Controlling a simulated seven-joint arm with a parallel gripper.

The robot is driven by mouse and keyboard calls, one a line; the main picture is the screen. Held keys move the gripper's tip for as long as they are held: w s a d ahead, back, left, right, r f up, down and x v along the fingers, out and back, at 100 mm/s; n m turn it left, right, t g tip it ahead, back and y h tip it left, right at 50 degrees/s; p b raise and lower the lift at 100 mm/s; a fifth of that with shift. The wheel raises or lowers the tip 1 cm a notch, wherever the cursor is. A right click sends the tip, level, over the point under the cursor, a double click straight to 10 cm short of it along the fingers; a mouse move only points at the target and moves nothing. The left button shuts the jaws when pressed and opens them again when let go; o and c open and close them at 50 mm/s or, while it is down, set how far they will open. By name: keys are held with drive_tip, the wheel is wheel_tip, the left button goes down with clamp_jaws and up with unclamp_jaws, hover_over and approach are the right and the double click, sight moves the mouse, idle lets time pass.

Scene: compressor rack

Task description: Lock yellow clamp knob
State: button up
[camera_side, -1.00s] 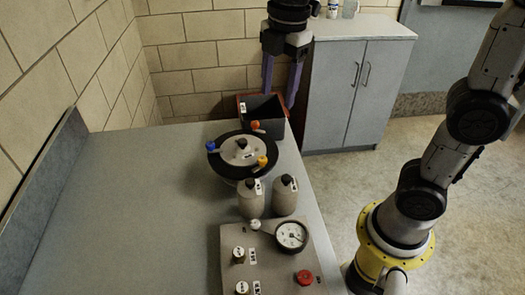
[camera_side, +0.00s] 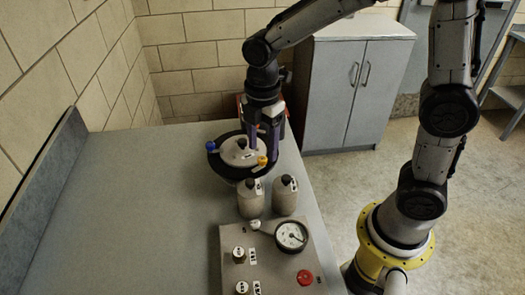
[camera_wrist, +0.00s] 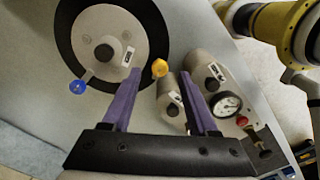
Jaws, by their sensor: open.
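The yellow clamp knob (camera_side: 262,161) sits on the right front rim of the round lidded vessel (camera_side: 226,170) in the side view. In the wrist view the yellow knob (camera_wrist: 159,68) lies between and just beyond the fingertips. My gripper (camera_side: 266,150) hangs over the right side of the vessel, with its purple fingers pointing down close to the yellow knob. In the wrist view my gripper (camera_wrist: 160,75) has its fingers spread apart with nothing between them. A blue knob (camera_side: 210,146) is on the vessel's left rim. The orange-red knob is hidden behind the gripper.
Two grey bottles (camera_side: 250,203) (camera_side: 285,201) stand just in front of the vessel. Nearer is a panel (camera_side: 270,262) with a gauge (camera_side: 291,236), a red button (camera_side: 305,277) and small knobs. A dark bin is mostly hidden behind my gripper. The left of the table (camera_side: 120,220) is clear.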

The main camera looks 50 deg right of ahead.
sight(259, 164)
drive_tip(key=shift+f, duration=1.25)
clamp_jaws()
